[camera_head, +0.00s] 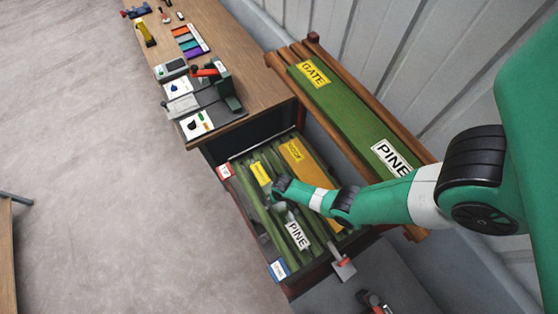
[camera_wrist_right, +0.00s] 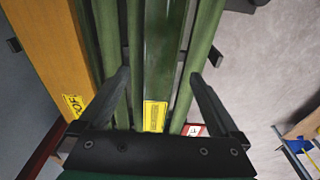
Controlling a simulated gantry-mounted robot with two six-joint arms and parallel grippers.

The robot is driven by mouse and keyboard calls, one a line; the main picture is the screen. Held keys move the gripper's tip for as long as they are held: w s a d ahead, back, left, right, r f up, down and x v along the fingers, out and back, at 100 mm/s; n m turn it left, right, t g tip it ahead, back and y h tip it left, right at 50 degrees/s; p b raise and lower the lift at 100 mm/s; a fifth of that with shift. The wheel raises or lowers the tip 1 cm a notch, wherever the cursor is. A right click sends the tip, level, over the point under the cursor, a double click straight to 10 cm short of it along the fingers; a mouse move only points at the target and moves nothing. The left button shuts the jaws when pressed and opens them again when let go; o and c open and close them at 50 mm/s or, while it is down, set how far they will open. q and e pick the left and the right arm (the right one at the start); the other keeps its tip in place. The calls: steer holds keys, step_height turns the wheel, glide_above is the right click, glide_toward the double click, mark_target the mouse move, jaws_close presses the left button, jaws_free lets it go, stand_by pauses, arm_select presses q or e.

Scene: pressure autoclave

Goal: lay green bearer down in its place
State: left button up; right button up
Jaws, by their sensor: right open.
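A green board with a yellow label (camera_head: 261,172) and a white PINE label (camera_head: 298,235) lies in the open bay, among narrower green bars. The board's yellow-labelled end also shows in the right wrist view (camera_wrist_right: 155,116). My right gripper (camera_wrist_right: 163,85) is open over this board, with one finger on each side and a green bar beside each finger. I cannot tell if the fingers touch anything. In the head view my right arm covers part of the bay. A second green board (camera_head: 345,110), labelled GATE and PINE, lies on brown rails. My left gripper is not in view.
A yellow board (camera_head: 298,158) lies beside the green ones in the bay. A red-and-white tag (camera_head: 224,171) and a blue-and-white tag (camera_head: 279,269) mark the bay's edge. The wooden bench (camera_head: 225,45) holds tools and cards. Open floor (camera_head: 90,160) lies at left.

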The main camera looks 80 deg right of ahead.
arm_select(q)
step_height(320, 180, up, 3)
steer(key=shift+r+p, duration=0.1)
steer(key=shift+p, duration=0.7)
arm_select(e)
step_height(320, 180, up, 3)
steer(key=shift+s+a+r, duration=0.1)
steer(key=shift+s+a, duration=0.05)
